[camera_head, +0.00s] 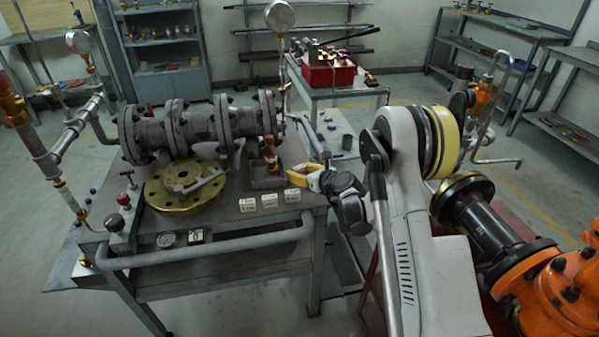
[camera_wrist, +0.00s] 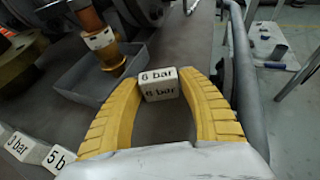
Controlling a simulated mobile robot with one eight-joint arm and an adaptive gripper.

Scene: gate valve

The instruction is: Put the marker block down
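The marker block (camera_wrist: 160,86), white with black "6 bar" lettering, sits between the tips of my gripper (camera_wrist: 162,80) in the wrist view. Both curved yellow fingers reach its sides and appear to touch it. In the head view my gripper (camera_head: 298,172) is low over the right end of the workbench (camera_head: 225,235), just right of a grey tray. The held block is hard to make out there. In the wrist view, blocks marked "3 bar" (camera_wrist: 17,146) and "5 b…" (camera_wrist: 60,158) lie at lower left.
The grey tray (camera_wrist: 75,88) holds a copper-coloured fitting (camera_wrist: 108,58) with a white tag. Several labelled blocks (camera_head: 269,200) line the bench's front. A yellow-green flange (camera_head: 165,198) and grey flanged pipe (camera_head: 190,130) stand left. A rail (camera_head: 205,250) runs along the front edge.

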